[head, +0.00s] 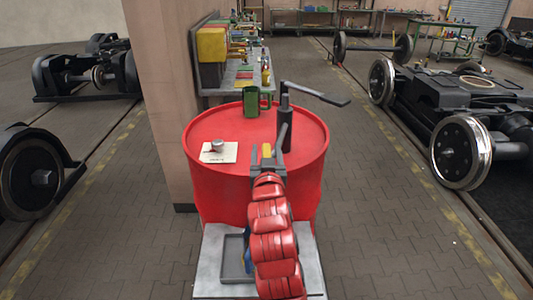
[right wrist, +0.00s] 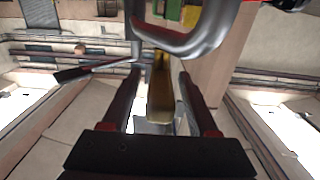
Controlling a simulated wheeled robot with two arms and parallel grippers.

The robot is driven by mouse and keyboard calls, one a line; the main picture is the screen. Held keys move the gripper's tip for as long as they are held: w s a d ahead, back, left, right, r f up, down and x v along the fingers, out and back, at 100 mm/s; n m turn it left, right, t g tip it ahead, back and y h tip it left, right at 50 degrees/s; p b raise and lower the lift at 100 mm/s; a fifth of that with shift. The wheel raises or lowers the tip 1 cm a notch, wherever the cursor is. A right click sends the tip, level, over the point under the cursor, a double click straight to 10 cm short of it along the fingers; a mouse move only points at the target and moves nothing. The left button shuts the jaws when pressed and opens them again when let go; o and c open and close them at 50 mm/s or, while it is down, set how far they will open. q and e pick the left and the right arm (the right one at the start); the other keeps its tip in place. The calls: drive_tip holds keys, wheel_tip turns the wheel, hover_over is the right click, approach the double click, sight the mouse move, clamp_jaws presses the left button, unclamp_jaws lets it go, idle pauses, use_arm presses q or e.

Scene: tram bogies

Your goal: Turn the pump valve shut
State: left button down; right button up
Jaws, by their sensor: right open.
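The red drum (head: 220,185) stands upright ahead, with a dark hand pump (head: 285,125) on its top. The pump's long handle points right. My right gripper (head: 268,152) is in front of the pump, its fingers open. A brass-yellow bar (head: 266,149), which looks like the valve lever, shows between the fingers. In the right wrist view this bar (right wrist: 160,100) lies between the two apart fingers (right wrist: 155,90), below a curved grey tube (right wrist: 185,40). I cannot tell whether either finger touches the bar. My left gripper is out of view.
A green mug (head: 250,103) stands at the back of the drum top. A pale card with a small grey cap (head: 217,145) lies at its left. A pillar (head: 160,90) rises close behind left. Bogies (head: 440,110) stand right and left; the paved floor between is clear.

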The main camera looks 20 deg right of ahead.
drive_tip(key=shift+w, duration=0.15)
drive_tip(key=shift+c, duration=0.3)
clamp_jaws()
idle(1.1)
